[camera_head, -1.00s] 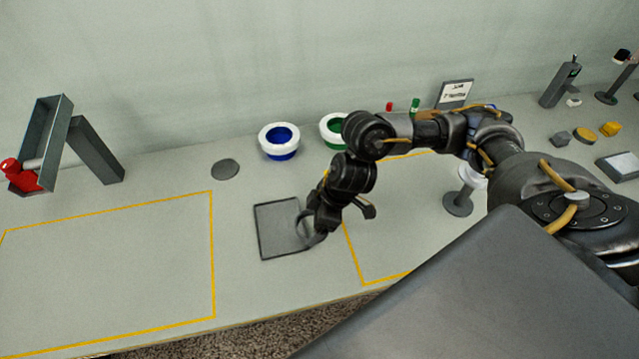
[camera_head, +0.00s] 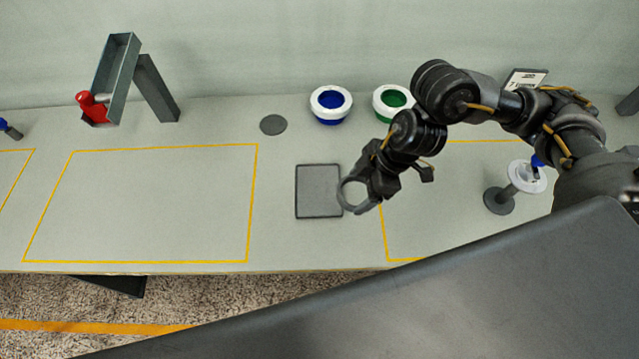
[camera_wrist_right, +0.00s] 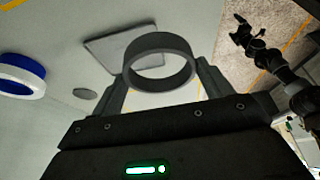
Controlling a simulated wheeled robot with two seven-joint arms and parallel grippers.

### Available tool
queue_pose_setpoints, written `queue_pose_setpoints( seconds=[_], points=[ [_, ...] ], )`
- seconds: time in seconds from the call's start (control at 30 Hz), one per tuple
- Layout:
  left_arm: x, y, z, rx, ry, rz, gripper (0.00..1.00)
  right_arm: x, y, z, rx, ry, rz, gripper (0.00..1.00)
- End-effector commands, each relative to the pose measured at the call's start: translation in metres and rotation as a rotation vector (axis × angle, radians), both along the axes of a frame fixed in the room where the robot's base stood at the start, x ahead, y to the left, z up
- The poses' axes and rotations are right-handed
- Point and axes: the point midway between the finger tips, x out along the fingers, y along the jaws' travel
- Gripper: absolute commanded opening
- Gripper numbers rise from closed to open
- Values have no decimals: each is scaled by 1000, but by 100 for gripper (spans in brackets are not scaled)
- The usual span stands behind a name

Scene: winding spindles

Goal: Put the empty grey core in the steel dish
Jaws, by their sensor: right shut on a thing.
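My right gripper (camera_head: 362,192) is shut on the grey core (camera_head: 346,197), a hollow dark ring. In the right wrist view the core (camera_wrist_right: 160,65) sits between the two fingers (camera_wrist_right: 160,85), its opening empty. A shallow square grey tray with a dark rim, which looks like the steel dish (camera_head: 312,190), lies on the table. The core is just at the right edge of this dish in the head view; its height above the table is hard to tell. My left gripper (camera_wrist_right: 243,30) shows small in the right wrist view, away from the core, its jaws unclear.
White-rimmed bowls, blue (camera_head: 331,104) and green (camera_head: 393,102), stand behind the dish. A flat grey disc (camera_head: 272,124) lies left of them. A grey chute (camera_head: 116,75) holds a red spool (camera_head: 92,106). A stand with a white disc (camera_head: 500,199) is at right.

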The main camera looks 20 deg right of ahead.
Motion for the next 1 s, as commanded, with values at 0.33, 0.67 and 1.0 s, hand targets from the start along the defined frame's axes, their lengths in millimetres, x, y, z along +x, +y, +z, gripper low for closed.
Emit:
queue_pose_setpoints(
  seconds=[0.33, 0.67, 1.0],
  points=[
    [-3, 0, -5, 0, 4, 1, 100, 72, 43, -52, 3, 8, -5, 57],
    [-5, -1, -10, 0, 8, 2, 100, 98, 56, -83, 1, 1, -1, 57],
    [-6, -1, -6, -1, 8, 2, 100, 102, 58, -109, -1, 5, -3, 57]
  ],
)
